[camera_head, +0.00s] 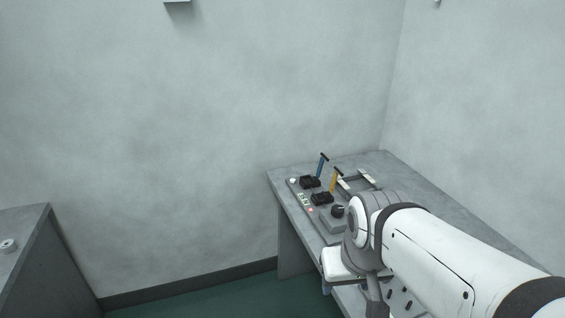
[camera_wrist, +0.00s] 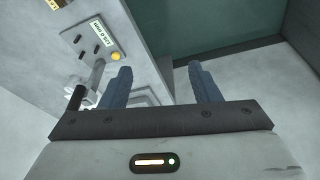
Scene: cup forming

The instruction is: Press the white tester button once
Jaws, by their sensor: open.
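A small white round button (camera_head: 293,181) is at the far left corner of the grey panel (camera_head: 318,222) on the table in the head view. I take it to be the tester button; I cannot pick it out in the wrist view. My gripper (camera_wrist: 160,75) is open, its two blue fingers apart with nothing between them. It is beside the table's front side, with floor and wall behind the fingers. In the head view my arm hides most of the gripper. An orange-yellow button (camera_wrist: 117,56) on a labelled plate is just beyond the left finger in the wrist view.
The panel also carries a red light (camera_head: 310,210), black blocks (camera_head: 321,198), a dark knob (camera_head: 338,211), a blue lever (camera_head: 322,165) and a yellow lever (camera_head: 335,179). A pale frame (camera_head: 358,181) lies behind. Walls close the back and right. Another table (camera_head: 22,230) stands left; floor between is clear.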

